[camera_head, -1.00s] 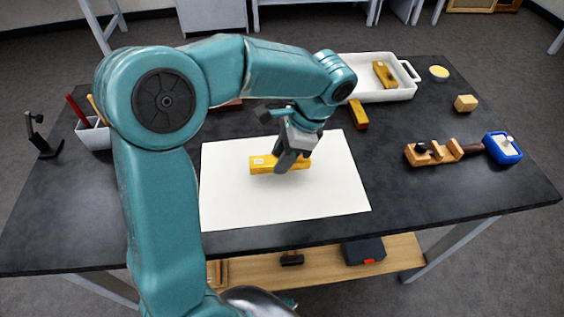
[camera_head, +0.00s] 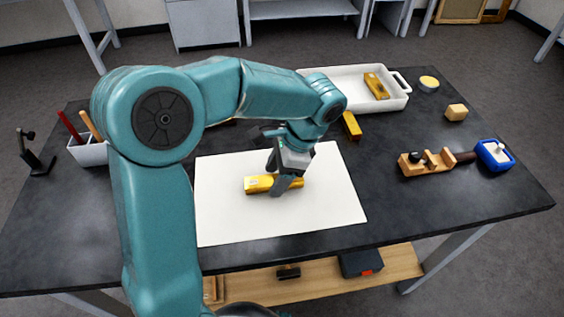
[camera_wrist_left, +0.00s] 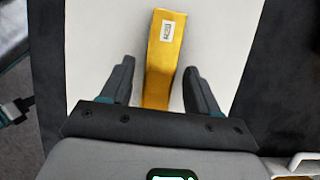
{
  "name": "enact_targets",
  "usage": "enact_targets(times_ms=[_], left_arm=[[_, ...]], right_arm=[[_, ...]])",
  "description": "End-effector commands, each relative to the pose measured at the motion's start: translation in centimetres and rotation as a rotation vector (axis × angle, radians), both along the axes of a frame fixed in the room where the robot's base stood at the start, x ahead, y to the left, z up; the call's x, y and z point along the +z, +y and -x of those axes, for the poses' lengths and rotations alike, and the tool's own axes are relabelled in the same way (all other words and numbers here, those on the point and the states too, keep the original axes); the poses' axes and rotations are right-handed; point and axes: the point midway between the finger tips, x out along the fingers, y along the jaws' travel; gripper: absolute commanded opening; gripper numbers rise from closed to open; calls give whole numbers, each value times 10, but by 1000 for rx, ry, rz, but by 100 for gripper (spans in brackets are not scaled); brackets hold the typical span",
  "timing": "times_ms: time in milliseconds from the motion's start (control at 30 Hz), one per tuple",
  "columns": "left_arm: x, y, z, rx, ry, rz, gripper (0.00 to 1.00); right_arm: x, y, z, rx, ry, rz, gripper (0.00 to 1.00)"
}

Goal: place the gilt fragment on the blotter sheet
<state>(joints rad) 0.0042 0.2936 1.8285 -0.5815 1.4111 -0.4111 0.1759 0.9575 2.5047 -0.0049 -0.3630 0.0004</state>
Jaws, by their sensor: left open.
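A gold-yellow bar, the gilt fragment (camera_head: 258,185), lies flat on the white blotter sheet (camera_head: 228,222), near its middle. My left gripper (camera_head: 277,181) is over the fragment's right part, its jaws open with a finger on either side. In the left wrist view the fragment (camera_wrist_left: 164,45), with a small white label, runs between the spread fingers of my left gripper (camera_wrist_left: 159,66). A gap shows on both sides there. The sheet (camera_wrist_left: 88,40) shows around it. The gripper hides part of the fragment in the head view. My right gripper is not in view.
A white tray (camera_head: 340,77) at the back holds a similar yellow bar (camera_head: 376,85); another yellow bar (camera_head: 352,126) lies before it. At right are a wooden tool (camera_head: 427,163), a blue dish (camera_head: 484,157) and a small block (camera_head: 456,112). A pen holder (camera_head: 89,152) stands left.

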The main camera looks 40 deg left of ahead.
Motion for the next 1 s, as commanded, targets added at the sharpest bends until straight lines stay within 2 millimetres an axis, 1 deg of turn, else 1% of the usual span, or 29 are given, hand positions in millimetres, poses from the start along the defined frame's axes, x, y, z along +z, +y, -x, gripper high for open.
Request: enact_targets(times_ms=[167,300,400,500,600,700,1000], left_arm=[[33,-8,-11,-2,-5,0,61],[65,-17,-21,-2,-5,1,61],[83,-22,-27,-2,-4,0,61],[98,-25,-32,-1,-2,-1,61],[106,-27,-34,0,-1,-1,61],[109,-29,-36,0,-1,-1,61],[109,-28,-35,0,-1,-1,61]], right_arm=[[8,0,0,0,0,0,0],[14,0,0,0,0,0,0],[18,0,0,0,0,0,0],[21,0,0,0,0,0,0],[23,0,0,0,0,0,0],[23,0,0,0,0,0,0],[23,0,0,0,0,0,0]])
